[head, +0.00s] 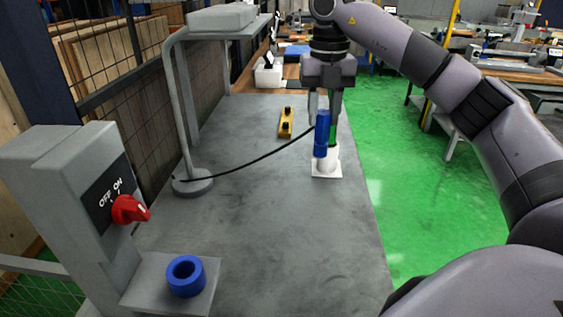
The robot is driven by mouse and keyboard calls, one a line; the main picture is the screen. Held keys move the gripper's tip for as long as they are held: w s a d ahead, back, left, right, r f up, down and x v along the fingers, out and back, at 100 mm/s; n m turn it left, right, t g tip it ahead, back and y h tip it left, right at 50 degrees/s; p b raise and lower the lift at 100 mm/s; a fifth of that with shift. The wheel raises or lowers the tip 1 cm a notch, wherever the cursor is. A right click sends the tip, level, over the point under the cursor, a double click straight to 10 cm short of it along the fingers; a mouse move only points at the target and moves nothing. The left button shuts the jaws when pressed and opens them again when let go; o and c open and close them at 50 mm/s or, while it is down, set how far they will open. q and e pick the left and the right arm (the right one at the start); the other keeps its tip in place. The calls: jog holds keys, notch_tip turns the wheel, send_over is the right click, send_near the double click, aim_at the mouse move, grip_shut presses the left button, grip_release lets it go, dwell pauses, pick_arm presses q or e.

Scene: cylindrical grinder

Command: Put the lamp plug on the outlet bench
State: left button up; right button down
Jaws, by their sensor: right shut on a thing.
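The lamp plug appears to be the blue cylinder (321,136), upright in my right gripper (324,112). The gripper comes from above and its fingers are shut around the plug's upper part. A black cable (262,157) runs from the lamp's round base (192,182) to the plug. The plug's lower end is at a white upright piece on a white square plate (326,173); I cannot tell whether it is seated in it or just in front. The plate lies on the grey bench top (270,220). My left gripper is not in view.
A yellow block with black knobs (286,122) lies left of the plug. The grey lamp (185,110) stands at the left. A switch box with a red knob (130,209) and a blue ring (186,276) are at front left. The bench's front is clear.

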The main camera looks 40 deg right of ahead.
aim_at(321, 137)
notch_tip(321, 137, down, 6)
jog(key=shift+r+b, duration=0.1)
jog(key=shift+b, duration=1.15)
notch_tip(321, 137, down, 14)
jog(key=shift+p, duration=0.3)
jog(key=c, duration=0.8)
grip_release()
